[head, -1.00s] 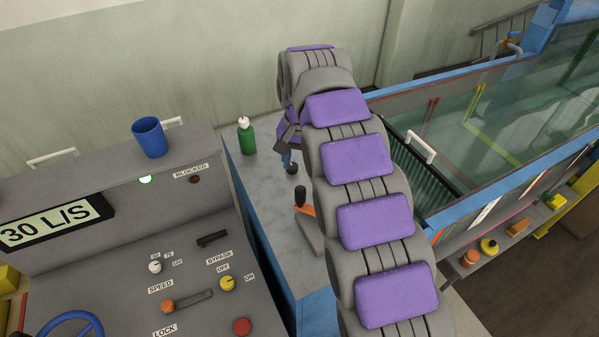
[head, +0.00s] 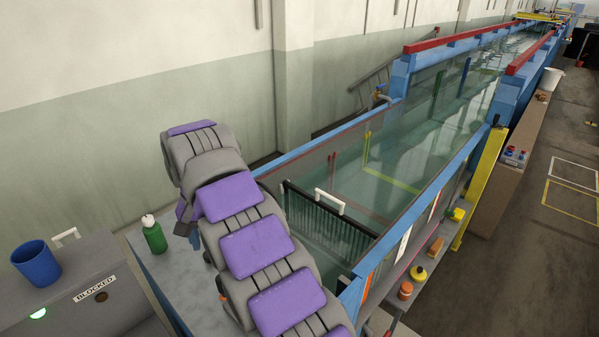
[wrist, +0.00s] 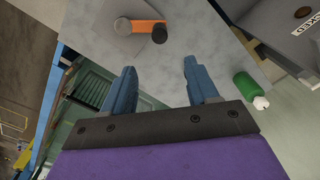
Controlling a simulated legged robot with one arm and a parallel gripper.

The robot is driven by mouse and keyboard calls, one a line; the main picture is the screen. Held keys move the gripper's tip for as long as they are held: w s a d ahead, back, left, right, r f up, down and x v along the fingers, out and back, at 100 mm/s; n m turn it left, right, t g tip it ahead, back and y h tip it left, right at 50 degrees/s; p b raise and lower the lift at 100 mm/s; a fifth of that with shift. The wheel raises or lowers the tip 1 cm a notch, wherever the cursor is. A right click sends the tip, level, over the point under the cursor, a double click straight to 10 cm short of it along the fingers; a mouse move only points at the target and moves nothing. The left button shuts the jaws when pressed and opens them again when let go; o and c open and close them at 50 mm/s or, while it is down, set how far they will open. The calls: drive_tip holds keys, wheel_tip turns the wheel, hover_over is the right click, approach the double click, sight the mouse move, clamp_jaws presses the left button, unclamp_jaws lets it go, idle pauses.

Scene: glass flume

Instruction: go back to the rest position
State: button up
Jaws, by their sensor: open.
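My gripper (wrist: 159,88) shows in the wrist view with its two blue fingers apart and nothing between them. It is above the grey bench top (wrist: 165,65). In the head view my purple and grey arm reaches over the bench, and the arm hides most of the gripper and the lever.
A green bottle (head: 154,236) stands on the bench left of my arm. A blue cup (head: 36,263) sits on the control panel (head: 100,310). The glass flume (head: 400,140) runs back to the right. A shelf with several small items, including a yellow one (head: 418,273), lines its side.

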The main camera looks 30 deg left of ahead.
drive_tip(key=shift+d, duration=0.1)
drive_tip(key=w+d+r+m+b, duration=0.15)
drive_tip(key=w+d, duration=0.35)
drive_tip(key=d, duration=0.8)
drive_tip(key=w+d+r+m+b, duration=0.15)
drive_tip(key=w+d, duration=0.35)
drive_tip(key=d, duration=0.7)
drive_tip(key=s+d+f+m+g+b, duration=0.1)
drive_tip(key=s+d+f, duration=0.1)
drive_tip(key=d, duration=0.7)
drive_tip(key=s+d+f+m+b, duration=0.1)
drive_tip(key=s+d+f+b, duration=0.15)
drive_tip(key=d, duration=0.55)
drive_tip(key=s+d+f+m+b, duration=0.1)
drive_tip(key=s+d+f, duration=0.4)
drive_tip(key=s, duration=0.5)
drive_tip(key=s+d+f+m+b, duration=0.1)
drive_tip(key=s+d+f, duration=0.5)
drive_tip(key=s+d, duration=0.4)
drive_tip(key=shift+s+d+g+b, duration=0.25)
drive_tip(key=shift+s+g+b, duration=0.15)
drive_tip(key=shift+s, duration=0.25)
idle(1.0)
